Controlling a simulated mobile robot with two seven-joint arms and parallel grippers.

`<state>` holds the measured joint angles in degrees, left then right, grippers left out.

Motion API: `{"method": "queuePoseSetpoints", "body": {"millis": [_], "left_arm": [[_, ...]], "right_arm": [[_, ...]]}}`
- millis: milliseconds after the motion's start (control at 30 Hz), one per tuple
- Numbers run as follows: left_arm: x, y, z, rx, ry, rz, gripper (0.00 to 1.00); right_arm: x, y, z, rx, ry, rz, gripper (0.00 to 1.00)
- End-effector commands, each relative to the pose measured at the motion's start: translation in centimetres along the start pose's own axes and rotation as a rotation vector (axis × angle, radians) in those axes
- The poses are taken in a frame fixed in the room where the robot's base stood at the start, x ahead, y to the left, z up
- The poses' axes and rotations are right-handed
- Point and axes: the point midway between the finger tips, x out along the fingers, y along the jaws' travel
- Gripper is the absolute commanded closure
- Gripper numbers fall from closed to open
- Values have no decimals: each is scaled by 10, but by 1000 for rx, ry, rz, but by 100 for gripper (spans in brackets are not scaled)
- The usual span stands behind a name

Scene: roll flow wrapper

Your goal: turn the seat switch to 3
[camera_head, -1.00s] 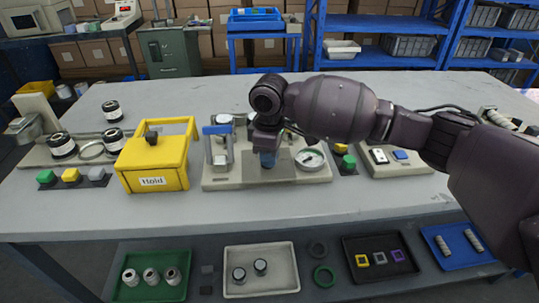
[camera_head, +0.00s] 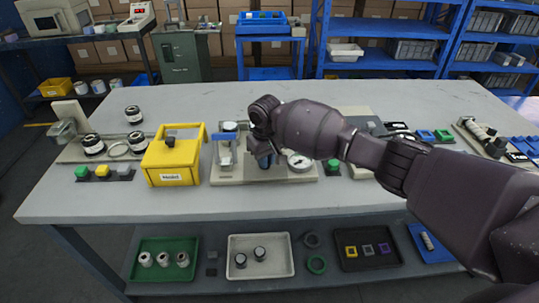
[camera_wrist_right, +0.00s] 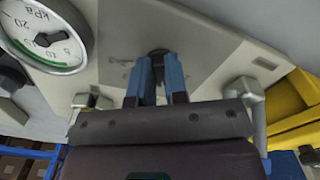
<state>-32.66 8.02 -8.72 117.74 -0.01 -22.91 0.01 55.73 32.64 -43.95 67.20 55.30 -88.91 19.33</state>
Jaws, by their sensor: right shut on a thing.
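The seat switch appears to be the small black knob (camera_wrist_right: 158,54) on the pale plate (camera_wrist_right: 210,52) in the right wrist view. Its markings are too unclear to read. My right gripper (camera_wrist_right: 157,70) has its two blue fingers shut on the knob from both sides. In the head view my right gripper (camera_head: 265,162) points down onto the same fixture plate (camera_head: 235,179), and my wrist hides the knob there. The round kPa gauge (camera_wrist_right: 43,35) sits beside the knob; it also shows in the head view (camera_head: 299,161). My left gripper is not in view.
A yellow box (camera_head: 172,160) with a black knob and a label stands left of the fixture. A blue-handled clamp (camera_head: 224,150) stands on the fixture close to my gripper. Coloured buttons (camera_head: 103,172) lie at the left. The table's front strip is clear.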

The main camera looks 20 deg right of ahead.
Motion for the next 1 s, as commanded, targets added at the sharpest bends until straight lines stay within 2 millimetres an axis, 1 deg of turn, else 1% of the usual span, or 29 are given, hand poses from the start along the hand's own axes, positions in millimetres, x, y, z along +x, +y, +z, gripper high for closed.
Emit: {"method": "queuePoseSetpoints", "body": {"millis": [33,300,500,800,1000], "left_arm": [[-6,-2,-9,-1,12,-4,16],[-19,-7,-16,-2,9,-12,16],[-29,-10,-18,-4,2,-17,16],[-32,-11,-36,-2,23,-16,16],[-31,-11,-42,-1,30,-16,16]], "right_arm": [[-9,-2,0,46,3,-3,100],[-5,-3,0,280,-1,-3,100],[-3,-4,0,410,-1,-3,100],[0,-3,0,518,-2,-2,100],[1,-3,0,539,-2,-1,100]]}}
